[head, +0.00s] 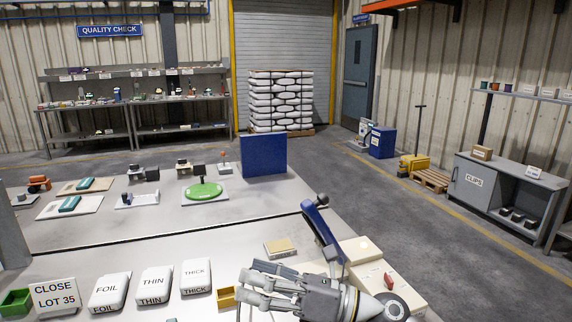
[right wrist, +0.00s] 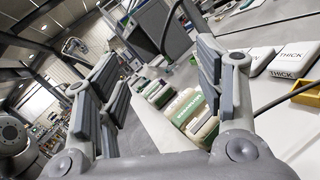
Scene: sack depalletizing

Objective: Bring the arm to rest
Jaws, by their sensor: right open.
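My right gripper (head: 258,286) is low in the head view, over the front of the grey table, with its fingers pointing left. In the right wrist view my right gripper (right wrist: 152,72) has its two grey fingers spread wide apart, with nothing held between them. In the head view it is to the right of a small yellow bin (head: 226,297) and in front of a cream device with a blue lever arm (head: 322,229). It looks close to both, but I cannot tell the exact gaps. My left gripper is not in view.
White packs marked FOIL (head: 109,291), THIN (head: 154,286) and THICK (head: 196,276) lie left of the gripper. A "CLOSE LOT 35" sign (head: 55,297) stands at far left. Green-and-white packs (right wrist: 188,108) lie beyond the fingers. A blue panel (head: 264,156) stands on the far table.

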